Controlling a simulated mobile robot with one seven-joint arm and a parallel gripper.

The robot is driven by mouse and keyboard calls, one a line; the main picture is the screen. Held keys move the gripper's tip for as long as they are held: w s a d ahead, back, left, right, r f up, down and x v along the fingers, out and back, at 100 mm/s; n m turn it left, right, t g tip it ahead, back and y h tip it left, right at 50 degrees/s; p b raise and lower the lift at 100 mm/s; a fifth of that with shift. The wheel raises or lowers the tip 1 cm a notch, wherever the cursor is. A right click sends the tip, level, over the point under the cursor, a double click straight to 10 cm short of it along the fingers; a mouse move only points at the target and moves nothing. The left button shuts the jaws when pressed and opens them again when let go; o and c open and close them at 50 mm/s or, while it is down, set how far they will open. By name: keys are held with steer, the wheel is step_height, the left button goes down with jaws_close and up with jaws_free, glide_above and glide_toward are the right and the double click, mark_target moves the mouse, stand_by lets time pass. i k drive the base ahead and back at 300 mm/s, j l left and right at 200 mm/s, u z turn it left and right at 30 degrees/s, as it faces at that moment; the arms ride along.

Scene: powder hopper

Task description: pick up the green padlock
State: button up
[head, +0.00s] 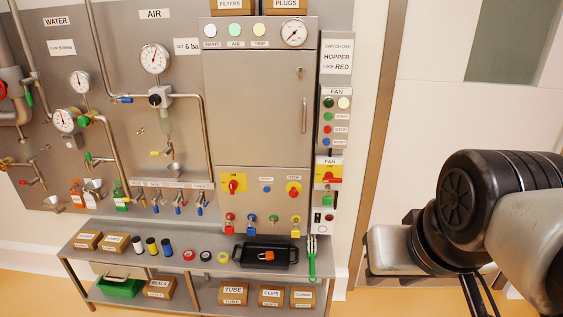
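Several small padlock-like items hang in a row under the steel cabinet: a red one (230,229), a blue one (251,229) and a yellow one (295,229). A small green item (273,221) is in the same row, but its shape is too small to tell. Another green item (327,191) hangs under the fan switch at the right; I cannot tell which, if either, is the green padlock. My arm shows at the right edge, apart from the panel and bench. My gripper's fingers are not in view.
The bench (215,269) below the panel holds boxes, spools, tape rolls, a black tray (250,263) with an orange-red padlock (267,255), and a green-handled brush (311,262). Its lower shelf holds a green crate (119,288) and boxes. Pipes and gauges fill the left panel.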

mark_target(326, 199)
steer(key=u, duration=0.75)
steer(key=z, duration=0.75)
steer(key=i+l+u, duration=0.2)
steer(key=i+l, duration=0.15)
steer(key=i+l+u, duration=0.45)
steer(key=l, duration=0.35)
steer(key=i+l+u, duration=0.25)
steer(key=l, duration=0.3)
steer(key=i+j, duration=0.05)
steer(key=i, duration=0.05)
